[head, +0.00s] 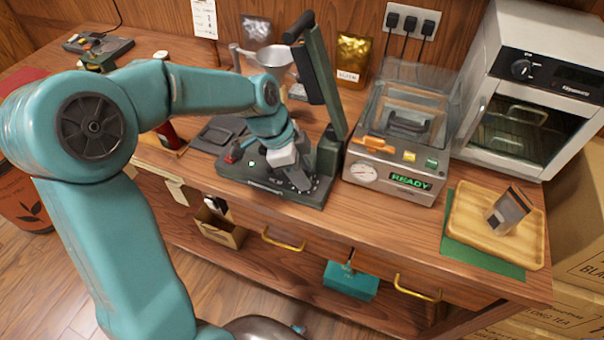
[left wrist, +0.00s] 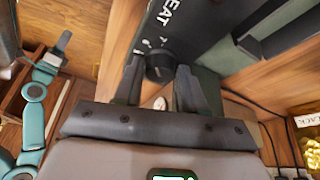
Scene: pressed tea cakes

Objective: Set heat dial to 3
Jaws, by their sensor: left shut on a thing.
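The heat dial (left wrist: 158,68) is a small dark knob on a black panel with white ticks and lettering ending in "EAT" (left wrist: 172,12). In the left wrist view it sits between my left gripper's fingers (left wrist: 158,88), which are shut on it. I cannot read which number it points to. In the head view my left gripper (head: 302,183) reaches down onto the right part of the dark green press base (head: 262,192) and hides the dial. The press has an upright lever arm (head: 320,75). My right gripper is not in the head view.
Right of the press stands a clear-lidded machine (head: 400,130) reading "READY". A white oven (head: 530,85) is behind it to the right. A wooden tray (head: 470,225) with a small pouch (head: 508,208) lies at the front right. A metal funnel (head: 272,57) is behind my arm.

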